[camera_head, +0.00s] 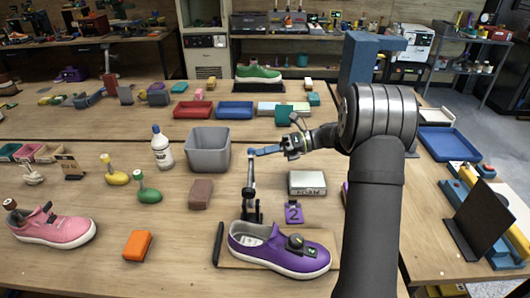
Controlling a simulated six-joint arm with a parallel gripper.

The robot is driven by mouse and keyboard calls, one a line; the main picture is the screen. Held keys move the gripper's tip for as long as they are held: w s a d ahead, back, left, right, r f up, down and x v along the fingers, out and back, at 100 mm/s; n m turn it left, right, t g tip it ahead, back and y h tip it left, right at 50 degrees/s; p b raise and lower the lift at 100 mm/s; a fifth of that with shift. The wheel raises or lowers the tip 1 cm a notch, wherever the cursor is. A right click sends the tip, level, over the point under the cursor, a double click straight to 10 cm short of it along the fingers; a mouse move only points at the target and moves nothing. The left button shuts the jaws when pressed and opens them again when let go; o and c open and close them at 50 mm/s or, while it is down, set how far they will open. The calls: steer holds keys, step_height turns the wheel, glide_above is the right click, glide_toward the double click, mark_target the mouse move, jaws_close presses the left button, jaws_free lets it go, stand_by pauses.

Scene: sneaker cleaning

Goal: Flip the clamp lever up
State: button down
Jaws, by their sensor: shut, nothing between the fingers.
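The clamp (251,205) stands at the back edge of the wooden board (326,238), behind the purple sneaker (262,245). Its thin lever (250,178) stands roughly upright. My gripper (262,151) reaches in from the right, shut and empty, with its narrow blue end pointing left at the lever's top. The blue end overlaps the lever's top in this view; I cannot tell whether they touch. The purple sneaker lies on the board, toe to the right, with a dark round piece (296,243) on it.
A grey bin (208,150) stands behind and left of the clamp. A white block (307,183) and a purple number 2 tag (294,213) lie to its right. A brown block (201,194) and orange block (137,245) lie left. A pink sneaker (62,230) is far left.

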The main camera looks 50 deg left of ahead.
steer(key=shift+w+a+f, duration=0.2)
steer(key=shift+w, duration=0.1)
steer(key=w+d, duration=0.7)
steer(key=d, duration=0.2)
steer(key=shift+d+r, duration=0.15)
steer(key=shift+r, duration=0.2)
stand_by(0.4)
steer(key=s+a, duration=0.2)
steer(key=a, duration=0.1)
steer(key=s+a, duration=0.5)
steer(key=shift+s+a+f, duration=0.15)
steer(key=shift+a+f, duration=0.1)
steer(key=shift+a, duration=0.15)
